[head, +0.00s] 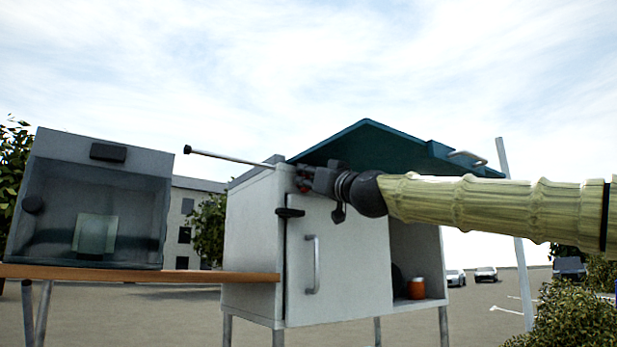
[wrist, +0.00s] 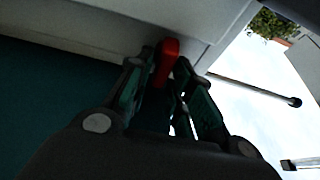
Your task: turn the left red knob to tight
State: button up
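A small red knob (wrist: 168,60) shows in the wrist view at the edge of a pale panel. My gripper (wrist: 165,66) has one fingertip on each side of it, and the knob fills the narrow gap between the tips. In the head view, my gripper (head: 303,178) is at the upper front left of the grey cabinet (head: 335,260), just under the dark green lid (head: 365,145). A little red shows there among the dark fingers. The knob's turn position and any other red knob cannot be made out.
A thin rod (head: 235,158) with a black end sticks out left of the cabinet, close to my gripper. A handle (head: 312,265) is on the cabinet door. An orange jar (head: 417,288) stands in the open compartment. A glass-fronted box (head: 90,205) stands on a wooden board (head: 200,276) at left.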

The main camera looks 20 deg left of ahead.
grip_shut()
jog(key=shift+f+m+h, duration=0.1)
jog(key=shift+m+h, duration=0.2)
jog(key=shift+m, duration=0.3)
jog(key=m+t+h, duration=0.1)
jog(key=m, duration=0.1)
jog(key=m+t+h, duration=0.1)
jog(key=m, duration=0.2)
jog(key=shift+w+p, duration=0.1)
jog(key=shift+p, duration=0.3)
jog(key=m+h+p, duration=0.2)
jog(key=m+p, duration=0.2)
jog(key=m, duration=0.1)
jog(key=m+h+p, duration=0.2)
jog(key=m+p, duration=0.3)
jog(key=m+h+p, duration=0.2)
jog(key=m+p, duration=0.3)
jog(key=m, duration=0.1)
jog(key=shift+w+d+f, duration=0.2)
jog(key=shift+w+f, duration=0.05)
jog(key=shift+f, duration=0.2)
